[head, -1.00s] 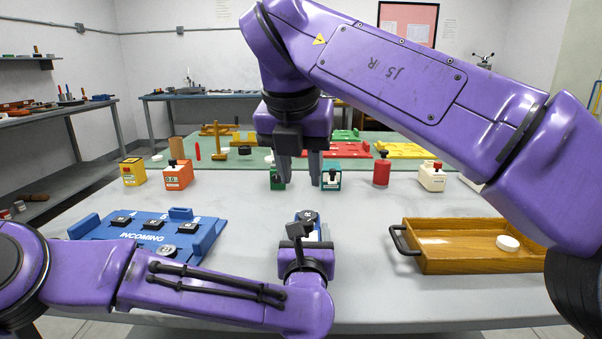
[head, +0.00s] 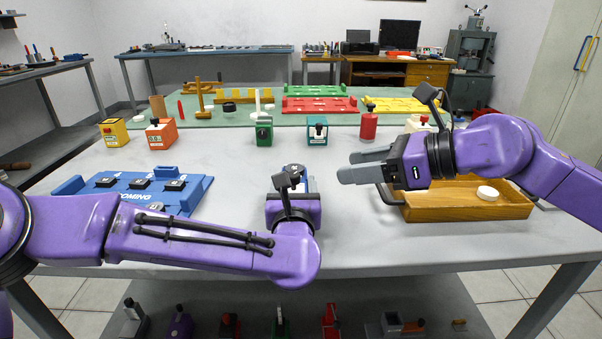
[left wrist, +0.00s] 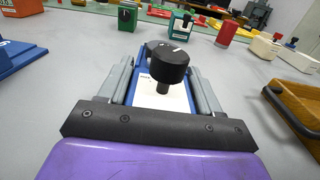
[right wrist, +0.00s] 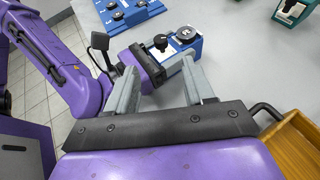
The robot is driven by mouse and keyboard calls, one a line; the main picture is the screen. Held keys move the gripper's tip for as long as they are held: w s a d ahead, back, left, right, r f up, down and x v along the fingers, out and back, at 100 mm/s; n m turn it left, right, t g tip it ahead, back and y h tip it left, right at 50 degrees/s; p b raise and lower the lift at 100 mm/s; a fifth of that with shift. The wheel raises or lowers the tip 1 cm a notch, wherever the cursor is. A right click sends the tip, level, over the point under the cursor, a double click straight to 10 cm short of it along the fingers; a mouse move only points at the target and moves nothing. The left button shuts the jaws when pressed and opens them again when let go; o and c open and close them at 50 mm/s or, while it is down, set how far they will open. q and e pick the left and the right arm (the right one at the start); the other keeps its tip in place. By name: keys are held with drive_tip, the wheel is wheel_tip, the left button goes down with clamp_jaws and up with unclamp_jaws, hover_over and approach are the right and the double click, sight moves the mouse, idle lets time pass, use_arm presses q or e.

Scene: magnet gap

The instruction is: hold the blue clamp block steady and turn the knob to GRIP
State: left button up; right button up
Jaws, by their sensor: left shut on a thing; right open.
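The blue clamp block (head: 311,184) lies on the bench in front of me, partly hidden by my left wrist in the head view. My left gripper (head: 292,190) is shut on it, with one finger along each side in the left wrist view. A black knob (left wrist: 168,66) on a stem stands above the block's white face (left wrist: 152,97). A dark round piece (right wrist: 185,34) sits at the block's far end. The knob's lettering is not readable. My right gripper (head: 352,167) is open and empty, to the right of the block and apart from it, fingers pointing left.
A blue INCOMING board (head: 190,198) lies to the left. A wooden tray (head: 460,212) with a white puck (head: 488,193) is at the right, partly behind my right gripper. Green (head: 264,131) and teal (head: 317,132) blocks stand farther back. The bench middle is clear.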

sight(294, 174)
drive_tip(key=x, duration=1.2)
drive_tip(key=shift+d, duration=0.1)
clamp_jaws()
